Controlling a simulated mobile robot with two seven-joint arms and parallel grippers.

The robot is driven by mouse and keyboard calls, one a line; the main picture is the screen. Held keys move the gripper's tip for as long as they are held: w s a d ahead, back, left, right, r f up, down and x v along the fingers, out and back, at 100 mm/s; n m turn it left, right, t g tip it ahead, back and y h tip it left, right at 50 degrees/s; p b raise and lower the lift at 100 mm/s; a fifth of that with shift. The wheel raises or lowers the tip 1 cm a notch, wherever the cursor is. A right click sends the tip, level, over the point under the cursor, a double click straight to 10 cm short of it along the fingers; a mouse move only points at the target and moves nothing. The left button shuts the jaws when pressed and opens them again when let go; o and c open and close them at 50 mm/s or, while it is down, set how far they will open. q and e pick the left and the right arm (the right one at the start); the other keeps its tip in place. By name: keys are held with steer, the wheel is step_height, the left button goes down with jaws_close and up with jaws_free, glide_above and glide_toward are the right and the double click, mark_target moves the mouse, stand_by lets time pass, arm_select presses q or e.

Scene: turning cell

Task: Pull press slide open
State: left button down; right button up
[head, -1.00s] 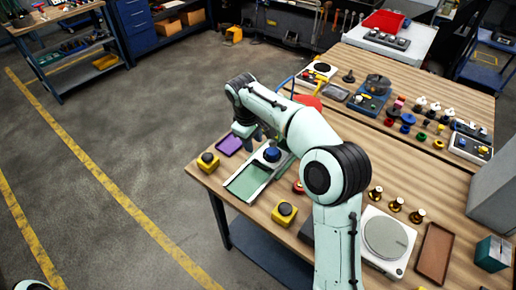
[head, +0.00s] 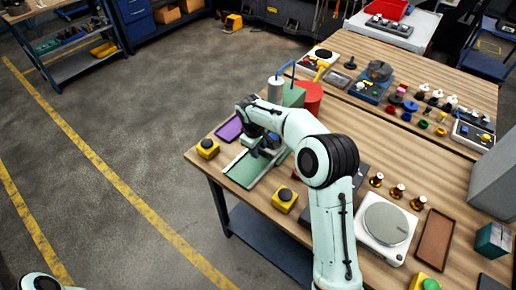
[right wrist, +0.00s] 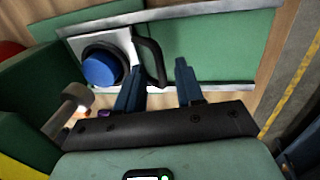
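The press slide is a flat plate with a green bed and pale rails (head: 245,171), at the near left table corner in the head view. In the right wrist view its green bed (right wrist: 215,48) carries a pale block with a blue knob (right wrist: 100,70) and a black loop handle (right wrist: 152,60). My right gripper (right wrist: 160,85) is open, its blue fingers apart close to the handle's end. I cannot tell whether they touch it. In the head view the right gripper (head: 262,150) hides the knob and handle. My left gripper is not in view.
The green press body (head: 294,95) with a red cylinder (head: 309,97) stands behind. Yellow button boxes (head: 208,148) and (head: 285,199) flank the slide. The floor left of the table is clear.

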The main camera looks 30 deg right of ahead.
steer(key=shift+f, duration=0.15)
jaws_close()
stand_by(1.4)
